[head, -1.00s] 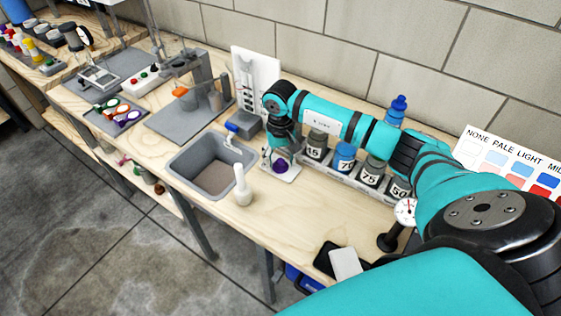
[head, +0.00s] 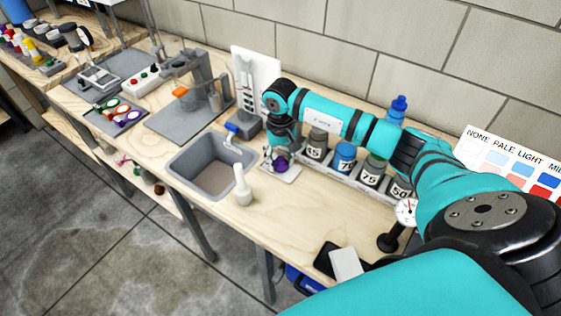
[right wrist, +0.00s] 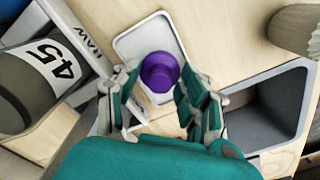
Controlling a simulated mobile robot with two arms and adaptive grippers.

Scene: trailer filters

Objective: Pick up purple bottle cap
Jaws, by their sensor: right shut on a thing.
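The purple bottle cap (head: 281,163) is under my right gripper (head: 283,154), above a small white tray (head: 290,176) beside the sink. In the right wrist view the cap (right wrist: 159,69) sits between the fingertips of my right gripper (right wrist: 155,88), which is shut on it. The white tray (right wrist: 128,46) shows behind the cap. Whether the cap still touches the tray is hard to tell. My left gripper is not in view.
A grey sink (head: 178,164) lies just left of the tray, with a white bottle (head: 242,187) at its front corner. Numbered jars (head: 344,157) stand in a rack to the right. A blue-capped bottle (head: 396,110) is behind them.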

